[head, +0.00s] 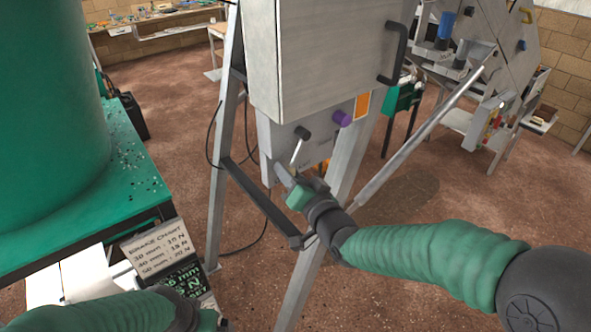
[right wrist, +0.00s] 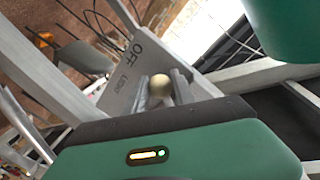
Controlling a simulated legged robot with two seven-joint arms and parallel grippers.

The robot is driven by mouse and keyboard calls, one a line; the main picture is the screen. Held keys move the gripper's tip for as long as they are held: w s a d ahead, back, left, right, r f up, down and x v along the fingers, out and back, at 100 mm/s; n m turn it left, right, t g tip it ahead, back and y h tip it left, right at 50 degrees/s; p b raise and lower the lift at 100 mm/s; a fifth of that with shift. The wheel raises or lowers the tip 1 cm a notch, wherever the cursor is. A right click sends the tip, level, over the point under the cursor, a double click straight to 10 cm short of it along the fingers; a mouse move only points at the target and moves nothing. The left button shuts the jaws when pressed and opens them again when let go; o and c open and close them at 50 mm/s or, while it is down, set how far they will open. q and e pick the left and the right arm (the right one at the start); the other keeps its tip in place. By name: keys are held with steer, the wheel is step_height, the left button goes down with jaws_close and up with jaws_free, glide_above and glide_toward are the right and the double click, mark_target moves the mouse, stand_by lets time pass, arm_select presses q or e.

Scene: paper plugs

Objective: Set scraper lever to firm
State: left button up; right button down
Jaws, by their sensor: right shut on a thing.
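The scraper lever's pale ball knob (right wrist: 160,84) sits between the fingers of my right gripper (right wrist: 162,93) in the right wrist view. The fingers are shut on it. Beside it a grey plate (right wrist: 128,72) carries the words OFF and LIGHT; any further label is hidden. In the head view my right gripper (head: 284,177) is at the lower left of a grey control panel (head: 318,152) under a large pale cabinet, and the ball is hidden there. Only the wrist and a bit of the body of my left gripper show at the bottom left; its fingers are out of view.
A black knob (head: 303,132) on a metal stem and a purple knob (head: 342,118) are on the panel above my gripper. Metal frame legs (head: 222,180) stand around it. A green drum (head: 50,120) and a brake chart (head: 158,248) are at the left.

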steer(key=shift+s+a+r+m+p, duration=0.3)
steer(key=shift+a+r+m+p, duration=0.1)
steer(key=shift+m, duration=0.2)
steer(key=c, duration=1.4)
jaws_free()
steer(key=o, duration=0.3)
steer(key=shift+w, duration=0.2)
steer(key=shift+o, duration=0.2)
